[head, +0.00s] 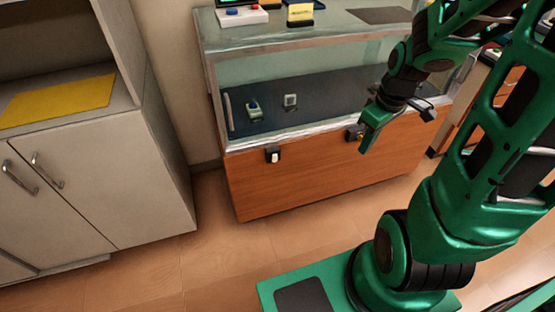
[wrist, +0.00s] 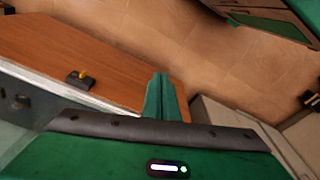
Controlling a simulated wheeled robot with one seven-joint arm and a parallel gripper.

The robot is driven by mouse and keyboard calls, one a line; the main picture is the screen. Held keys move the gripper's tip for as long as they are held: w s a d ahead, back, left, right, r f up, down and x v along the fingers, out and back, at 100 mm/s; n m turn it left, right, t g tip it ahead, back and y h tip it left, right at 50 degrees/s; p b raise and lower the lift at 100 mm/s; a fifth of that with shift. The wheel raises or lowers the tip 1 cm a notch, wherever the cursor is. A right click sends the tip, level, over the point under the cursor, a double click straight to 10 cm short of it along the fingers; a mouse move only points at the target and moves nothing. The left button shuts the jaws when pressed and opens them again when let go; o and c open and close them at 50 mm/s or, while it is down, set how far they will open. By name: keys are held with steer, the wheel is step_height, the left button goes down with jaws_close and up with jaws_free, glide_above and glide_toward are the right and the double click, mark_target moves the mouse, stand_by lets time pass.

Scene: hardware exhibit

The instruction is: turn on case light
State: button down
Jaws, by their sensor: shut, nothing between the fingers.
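The display case (head: 300,178) has glass sides and a wooden lower front. A small black plate with a white switch (head: 273,155) is on the left part of that front, just under the metal edge. A black fixture with a yellow part (head: 352,134) is farther right, partly behind my gripper; it also shows in the wrist view (wrist: 80,79). My gripper (head: 366,146) is shut and empty in front of the case's right half, apart from the white switch. Its fingers (wrist: 160,98) are together in the wrist view, where I cannot see the white switch.
Inside the case are a small green-and-white item (head: 254,109) and a small grey item (head: 290,101). A device with coloured buttons (head: 242,16) and a yellow card block (head: 300,14) stand on top. A grey cabinet (head: 90,190) stands left. Tiled floor (head: 225,240) lies clear before the case.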

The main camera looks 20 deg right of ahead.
steer(key=w+a+f+n+t+y, duration=0.2)
steer(key=w+a+f+n, duration=0.3)
steer(key=w+f, duration=0.3)
steer(key=w+a+f+n+t+y, duration=0.2)
steer(key=w+a+f+n, duration=0.4)
steer(key=f, duration=0.5)
steer(key=shift+w+a+n+y, duration=0.15)
steer(key=shift+w+n+y, duration=0.15)
steer(key=shift+w+n, duration=0.75)
steer(key=shift+w, duration=0.15)
glide_toward(275, 158)
steer(key=s+x, duration=0.1)
steer(key=x, duration=0.5)
steer(key=shift+f, duration=0.35)
steer(key=shift+a, duration=0.1)
